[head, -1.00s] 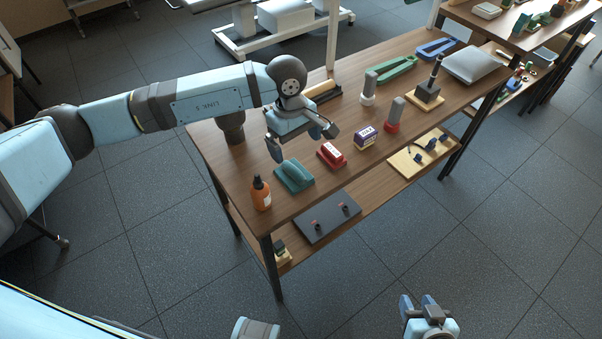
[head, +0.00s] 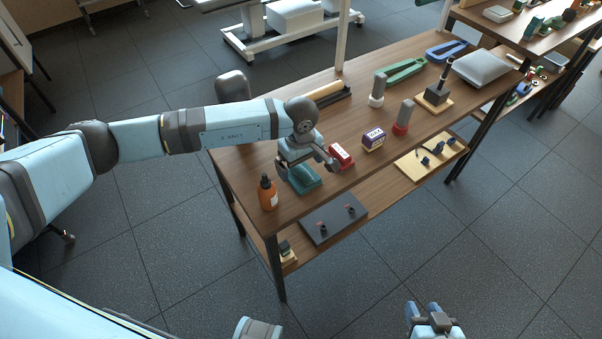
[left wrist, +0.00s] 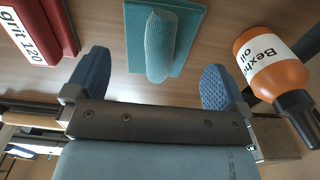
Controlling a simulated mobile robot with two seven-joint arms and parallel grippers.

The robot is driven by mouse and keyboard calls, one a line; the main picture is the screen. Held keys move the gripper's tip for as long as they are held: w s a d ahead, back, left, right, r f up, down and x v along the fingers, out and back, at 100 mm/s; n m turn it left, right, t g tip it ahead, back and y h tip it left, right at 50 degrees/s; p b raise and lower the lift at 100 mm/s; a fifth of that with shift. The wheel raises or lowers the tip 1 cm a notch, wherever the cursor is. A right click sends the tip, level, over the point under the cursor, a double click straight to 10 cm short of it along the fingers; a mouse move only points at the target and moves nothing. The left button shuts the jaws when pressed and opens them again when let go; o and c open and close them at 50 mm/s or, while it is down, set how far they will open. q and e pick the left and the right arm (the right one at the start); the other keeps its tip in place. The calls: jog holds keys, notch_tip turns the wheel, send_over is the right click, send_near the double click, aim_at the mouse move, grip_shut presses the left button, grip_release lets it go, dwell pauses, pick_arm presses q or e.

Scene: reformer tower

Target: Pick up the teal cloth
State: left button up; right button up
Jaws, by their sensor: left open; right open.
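The teal cloth (head: 306,183) lies near the front left end of the wooden bench. In the left wrist view the teal cloth (left wrist: 190,42) is a flat square with a raised fold standing up along its middle. My left gripper (head: 308,165) is open just above the cloth and partly hides it in the head view. In the left wrist view its two blue fingers (left wrist: 156,78) are spread wide, with the near end of the fold between them; I see no contact. My right gripper (head: 424,309) is open and empty, away from the bench over the floor.
An orange oil bottle (head: 267,193) stands just left of the cloth, close to one left finger in the wrist view. A red "grit 120" block (head: 341,156) is on the other side. A purple-and-white box (head: 373,139) sits further right. A lower shelf holds a dark board (head: 333,219).

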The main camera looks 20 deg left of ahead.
aim_at(301, 169)
pick_arm(q)
notch_tip(301, 169, down, 3)
jog(key=shift+d+f, duration=0.1)
jog(key=c, duration=0.8)
notch_tip(301, 169, up, 20)
jog(key=shift+r, duration=0.1)
jog(key=shift+o, duration=0.2)
